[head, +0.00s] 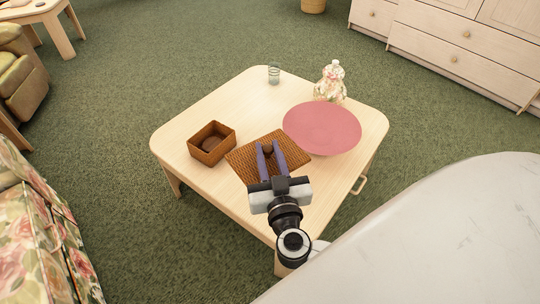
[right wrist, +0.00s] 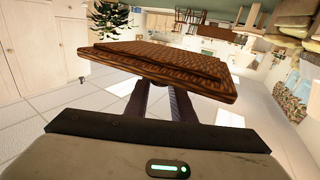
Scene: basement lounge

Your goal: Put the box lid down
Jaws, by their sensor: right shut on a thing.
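The brown woven box (head: 199,155) stands open on the left part of the low wooden table, with a dark round thing inside. The matching flat lid (head: 244,163) is to the right of the box, clear of its opening in the head view. My right gripper (head: 268,149) is over the lid, with its fingers shut on the lid's small dark knob. In the right wrist view the lid (right wrist: 165,65) spans across in front of the fingers, slightly tilted. I cannot tell how far it is above the table. My left gripper is not in view.
On the pale table (head: 222,105) a pink round plate or disc (head: 322,127) lies right of the lid, with a floral jar (head: 330,83) behind it. A glass (head: 274,74) stands at the back. Table is clear behind the box. A white rounded surface (head: 430,240) fills the lower right.

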